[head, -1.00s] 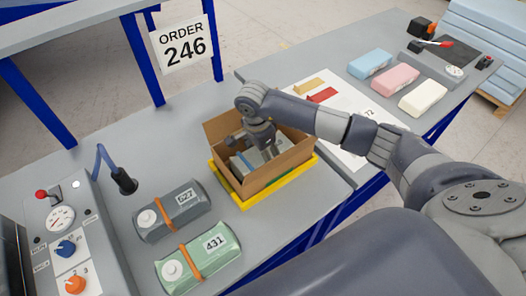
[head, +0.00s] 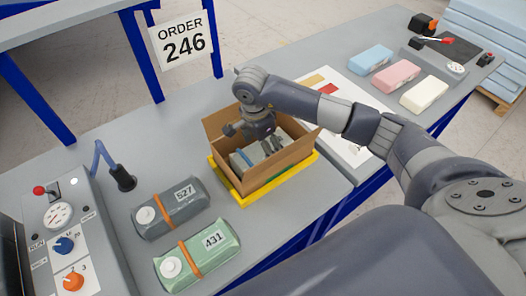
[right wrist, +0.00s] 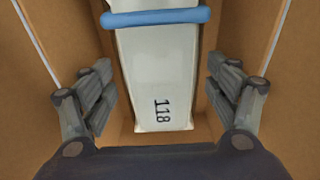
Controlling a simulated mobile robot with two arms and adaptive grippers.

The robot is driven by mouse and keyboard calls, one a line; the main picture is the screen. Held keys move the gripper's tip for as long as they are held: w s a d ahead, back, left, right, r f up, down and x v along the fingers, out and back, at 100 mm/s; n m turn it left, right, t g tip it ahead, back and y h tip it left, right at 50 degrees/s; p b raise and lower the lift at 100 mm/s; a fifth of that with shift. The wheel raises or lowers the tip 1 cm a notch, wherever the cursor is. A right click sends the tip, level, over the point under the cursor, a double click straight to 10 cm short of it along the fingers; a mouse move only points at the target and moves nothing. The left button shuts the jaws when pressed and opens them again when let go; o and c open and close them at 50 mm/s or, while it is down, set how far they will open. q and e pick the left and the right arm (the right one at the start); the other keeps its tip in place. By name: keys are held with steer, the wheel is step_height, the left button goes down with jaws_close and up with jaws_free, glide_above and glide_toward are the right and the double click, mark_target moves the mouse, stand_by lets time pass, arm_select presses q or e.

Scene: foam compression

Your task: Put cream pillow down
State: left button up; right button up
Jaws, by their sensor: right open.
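The cream pillow (right wrist: 158,75), marked 118 with a blue band across it, lies at the bottom of the open cardboard box (head: 276,178), as the right wrist view shows. In the head view only part of this pillow (head: 240,163) shows, looking greyish beside its blue band. My right gripper (head: 264,142) points down into the box. In the right wrist view its two fingers (right wrist: 161,80) stand wide apart, one on each side of the pillow, with gaps between. My left gripper is not in view.
The box stands on a yellow tray (head: 243,202). A grey pillow (head: 172,209) and a green pillow 431 (head: 198,254) lie to its left. Blue (head: 370,60), pink (head: 397,76) and cream (head: 424,97) blocks lie at right. A control panel (head: 70,240) stands at left.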

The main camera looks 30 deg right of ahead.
mark_target(259, 151)
steer(key=r+b, duration=0.1)
steer(key=r, duration=0.4)
steer(key=a+r+b, duration=0.1)
steer(key=r, duration=0.2)
steer(key=shift+b, duration=0.3)
steer(key=shift+s+r, duration=0.1)
steer(key=shift+r, duration=0.6)
steer(key=shift+a, duration=0.1)
